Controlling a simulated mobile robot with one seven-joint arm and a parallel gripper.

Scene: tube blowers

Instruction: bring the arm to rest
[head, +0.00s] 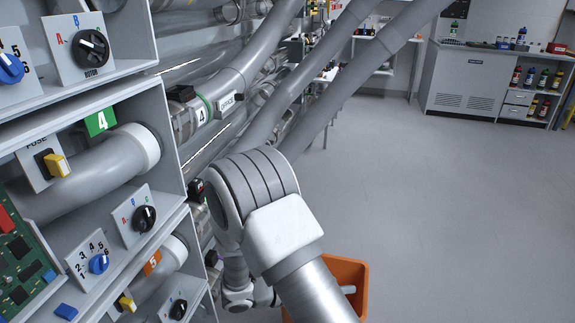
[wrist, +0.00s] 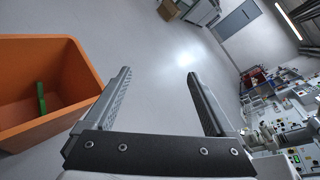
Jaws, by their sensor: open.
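My gripper (wrist: 158,88) is open in the wrist view, with nothing between its two fingers. It hangs above the grey floor, with an orange bin to its left. In the head view my white and grey arm reaches forward and bends down beside the tube cabinet. The gripper itself cannot be made out in the head view.
The orange bin (wrist: 75,62) holds a green piece (wrist: 41,97); it also shows in the head view (head: 350,272), partly behind my arm. The tube cabinet (head: 150,85) with knobs stands close on the left. Open floor (head: 460,210) lies to the right.

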